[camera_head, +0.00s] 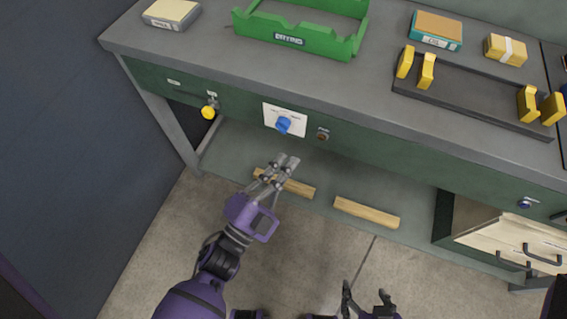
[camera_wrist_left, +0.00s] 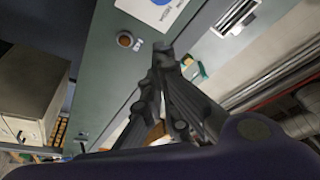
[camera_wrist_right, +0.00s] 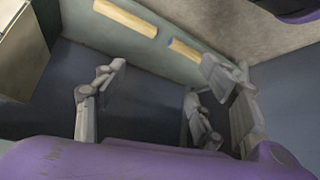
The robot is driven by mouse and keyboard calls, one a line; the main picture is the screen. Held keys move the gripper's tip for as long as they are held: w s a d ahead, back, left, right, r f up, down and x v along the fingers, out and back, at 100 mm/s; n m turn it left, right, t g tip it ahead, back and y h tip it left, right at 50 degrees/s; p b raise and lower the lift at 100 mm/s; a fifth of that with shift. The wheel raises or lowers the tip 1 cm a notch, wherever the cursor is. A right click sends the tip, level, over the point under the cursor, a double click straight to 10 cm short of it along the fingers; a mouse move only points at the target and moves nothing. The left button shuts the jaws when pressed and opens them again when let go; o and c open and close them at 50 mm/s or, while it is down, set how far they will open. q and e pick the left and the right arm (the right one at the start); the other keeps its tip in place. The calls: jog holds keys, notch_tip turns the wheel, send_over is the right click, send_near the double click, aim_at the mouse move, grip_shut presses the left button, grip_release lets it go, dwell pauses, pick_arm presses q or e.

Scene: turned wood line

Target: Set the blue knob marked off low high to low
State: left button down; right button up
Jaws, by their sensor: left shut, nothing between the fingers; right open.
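The blue knob (camera_head: 283,125) sits on a white plate (camera_head: 270,112) on the green front of the bench. The plate's markings are too small to read, and I cannot tell which mark the knob points to. In the left wrist view part of the white plate (camera_wrist_left: 172,22) and the blue knob (camera_wrist_left: 160,2) show at the top edge. My left gripper (camera_head: 287,163) is shut and empty, below the knob and apart from it. It also shows in the left wrist view (camera_wrist_left: 162,50). My right gripper (camera_head: 367,298) is open and empty, low in the head view, far from the knob; its fingers show in the right wrist view (camera_wrist_right: 165,85).
A green tray (camera_head: 300,40) and yellow-pegged rack (camera_head: 470,100) stand on the bench top. An open drawer (camera_head: 510,240) juts out at right. Wood pieces (camera_head: 366,212) lie below.

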aim_at(282, 126)
pick_arm(q)
jog(key=p+x, duration=0.1)
jog(key=x, duration=0.7)
jog(key=a+f, duration=0.2)
jog(key=f, duration=0.1)
jog(key=shift+w+a, duration=0.25)
jog(key=shift+a, duration=0.15)
pick_arm(e)
jog(key=shift+d+r, duration=0.35)
jog(key=shift+d, duration=0.1)
pick_arm(q)
jog(key=shift+f+m, duration=0.1)
jog(key=shift+m, duration=0.2)
pick_arm(e)
jog(key=shift+s, duration=0.2)
pick_arm(q)
jog(key=shift+f+m, duration=0.1)
jog(key=shift+m, duration=0.2)
pick_arm(e)
jog(key=shift+s+d, duration=0.1)
jog(key=shift+s, duration=0.2)
pick_arm(q)
jog(key=shift+f+m+g, duration=0.15)
jog(key=shift+m+g, duration=0.25)
jog(key=shift+m, duration=0.2)
pick_arm(e)
jog(key=shift+w+r, duration=0.1)
jog(key=shift+w, duration=0.1)
